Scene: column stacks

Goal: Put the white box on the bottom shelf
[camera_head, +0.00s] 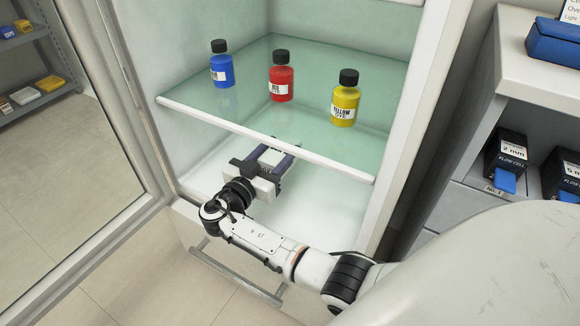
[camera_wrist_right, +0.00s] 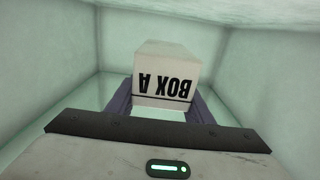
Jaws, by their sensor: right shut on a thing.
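The white box (camera_wrist_right: 168,75), with "BOX A" printed upside down, shows in the right wrist view between my two dark fingers. In the head view a small part of the white box (camera_head: 271,157) shows through the glass shelf. My right gripper (camera_head: 268,163) reaches into the lower compartment of the cabinet, under the glass shelf, and is shut on the box. The bottom shelf (camera_head: 312,207) is the pale surface below it. I cannot tell whether the box touches that surface. My left gripper is not in view.
The glass shelf (camera_head: 270,142) above my gripper carries a blue bottle (camera_head: 222,70), a red bottle (camera_head: 281,82) and a yellow bottle (camera_head: 345,104). The glass door (camera_head: 60,150) stands open at left. A side unit with boxes (camera_head: 506,158) stands at right. The bottom shelf right of my gripper looks clear.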

